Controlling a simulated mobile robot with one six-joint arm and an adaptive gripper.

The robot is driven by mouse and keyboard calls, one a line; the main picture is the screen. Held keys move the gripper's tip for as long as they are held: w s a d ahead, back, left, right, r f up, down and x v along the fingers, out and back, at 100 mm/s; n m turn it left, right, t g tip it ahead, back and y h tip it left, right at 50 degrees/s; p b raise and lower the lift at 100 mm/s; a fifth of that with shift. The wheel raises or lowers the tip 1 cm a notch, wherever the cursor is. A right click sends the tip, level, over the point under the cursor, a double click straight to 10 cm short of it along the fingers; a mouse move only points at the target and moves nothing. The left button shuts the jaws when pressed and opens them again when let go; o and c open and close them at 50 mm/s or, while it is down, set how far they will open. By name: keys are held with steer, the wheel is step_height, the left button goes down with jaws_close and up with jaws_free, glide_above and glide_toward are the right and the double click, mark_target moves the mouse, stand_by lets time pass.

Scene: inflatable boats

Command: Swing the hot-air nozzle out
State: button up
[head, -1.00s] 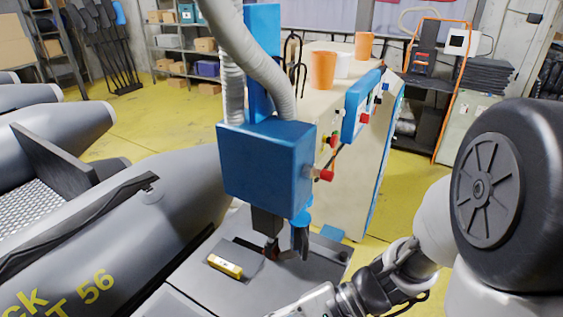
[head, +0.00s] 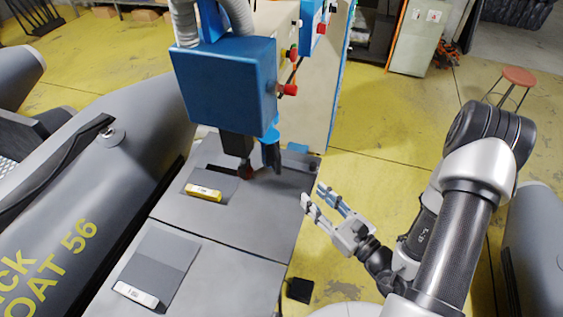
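The blue welding head (head: 225,85) hangs over the grey work table (head: 235,215), with grey hoses entering its top. Below it, a dark nozzle part (head: 237,146) points down to the table. A blue bracket with a dark tip (head: 271,152) hangs just right of it. I cannot tell for sure which of these is the hot-air nozzle. My gripper (head: 314,195) is open and empty, its two fingers pointing up and left. It is beside the table's right edge, apart from the head and nozzle.
A yellow-labelled tool (head: 203,192) and a white-labelled piece (head: 135,294) lie on grey patches on the table. A grey inflatable boat (head: 90,210) lies on the left. A red stool (head: 517,76) stands at the back right. Yellow floor (head: 385,125) is clear behind my arm.

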steer(key=b, duration=0.6)
glide_toward(280, 164)
steer(key=x, duration=1.1)
steer(key=shift+d, duration=0.1)
steer(key=shift+c, duration=0.5)
steer(key=c, duration=0.5)
jaws_close()
